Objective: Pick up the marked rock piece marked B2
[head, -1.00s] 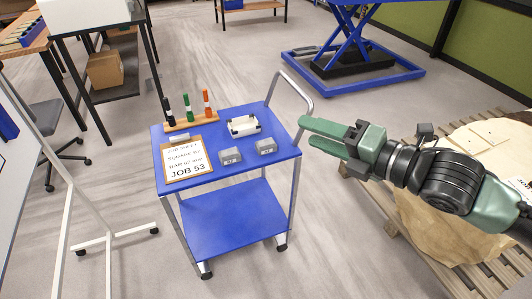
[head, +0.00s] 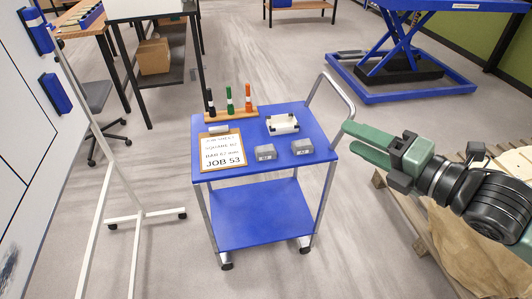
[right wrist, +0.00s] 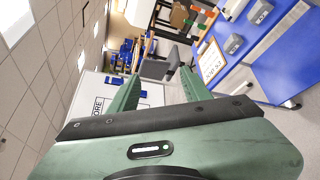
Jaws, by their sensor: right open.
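I cannot make out a rock piece marked B2 in either view. My right gripper (head: 350,138) is open and empty, pointing left beside the handle of the blue trolley (head: 262,170). Its two green fingers also show in the right wrist view (right wrist: 160,78), apart with nothing between them. Two small grey blocks, one on the left (head: 265,152) and one on the right (head: 302,146), lie on the trolley. My left gripper is out of view.
A whiteboard (head: 30,150) stands left, a blue lift table (head: 400,85) behind.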

